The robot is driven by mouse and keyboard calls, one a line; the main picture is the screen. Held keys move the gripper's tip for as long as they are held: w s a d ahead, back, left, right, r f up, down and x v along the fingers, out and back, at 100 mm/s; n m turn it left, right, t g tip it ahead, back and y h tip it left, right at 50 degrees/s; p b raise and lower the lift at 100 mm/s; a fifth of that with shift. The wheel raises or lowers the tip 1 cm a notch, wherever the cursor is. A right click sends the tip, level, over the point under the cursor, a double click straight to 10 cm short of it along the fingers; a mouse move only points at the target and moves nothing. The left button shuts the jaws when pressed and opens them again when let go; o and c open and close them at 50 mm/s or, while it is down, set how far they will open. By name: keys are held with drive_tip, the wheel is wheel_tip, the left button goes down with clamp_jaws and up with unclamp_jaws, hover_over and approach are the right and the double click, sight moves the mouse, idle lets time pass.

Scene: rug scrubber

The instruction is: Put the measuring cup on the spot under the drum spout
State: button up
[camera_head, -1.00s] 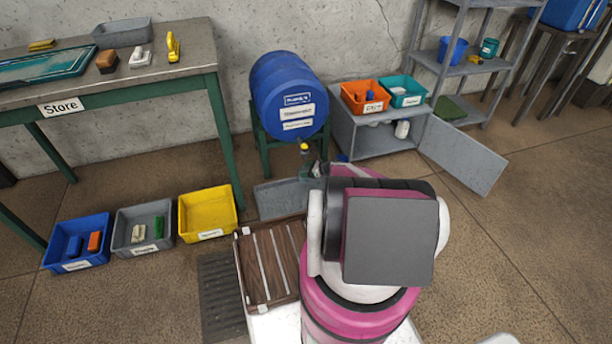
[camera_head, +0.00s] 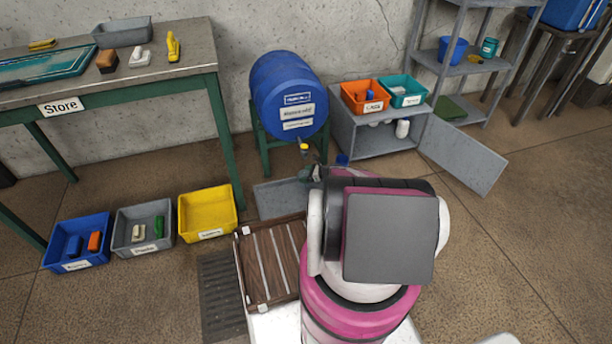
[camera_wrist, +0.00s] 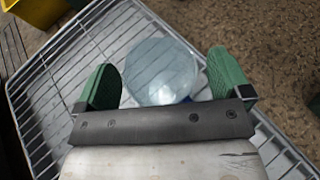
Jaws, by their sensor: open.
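The measuring cup (camera_wrist: 160,72) looks like a round, clear pale-blue vessel in the wrist view, seen from above over a wire grid. My gripper (camera_wrist: 162,60) is open, with one green finger on each side of the cup and gaps showing between. I cannot tell whether the cup's base rests on the grid. In the head view the blue drum (camera_head: 287,88) lies on a green stand, its yellow-topped spout (camera_head: 304,148) pointing down at the front. The grey drip tray (camera_head: 275,200) is below it. My arm hides most of the gripper and the cup there.
A slatted wooden crate (camera_head: 268,262) stands in front of the drip tray. Yellow (camera_head: 208,212), grey (camera_head: 143,227) and blue (camera_head: 76,243) bins are on the floor at left. A low cabinet (camera_head: 378,138) with its door open is right of the drum.

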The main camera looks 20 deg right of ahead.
drive_tip(key=shift+r, duration=0.2)
drive_tip(key=v, duration=1.1)
drive_tip(key=s+a+r+n+g+h, duration=0.1)
drive_tip(key=s+a+r+n+g, duration=0.1)
drive_tip(key=s+a+r+n, duration=0.35)
drive_tip(key=s+a+r+n+g+h, duration=0.1)
drive_tip(key=s+a+r+n+g, duration=0.15)
drive_tip(key=a+r, duration=0.55)
drive_tip(key=s+a+r+n+g+h, duration=0.25)
drive_tip(key=a+r+n, duration=0.25)
drive_tip(key=r, duration=0.3)
drive_tip(key=s+a+r+n+h, duration=0.3)
drive_tip(key=s+r+n, duration=0.3)
drive_tip(key=s+r, duration=0.1)
drive_tip(key=s+a+r+n+h, duration=0.3)
drive_tip(key=s+r+n, duration=0.3)
drive_tip(key=r, duration=0.4)
drive_tip(key=shift+s+a+g, duration=0.3)
drive_tip(key=shift+s, duration=0.45)
drive_tip(key=shift+h, duration=0.25)
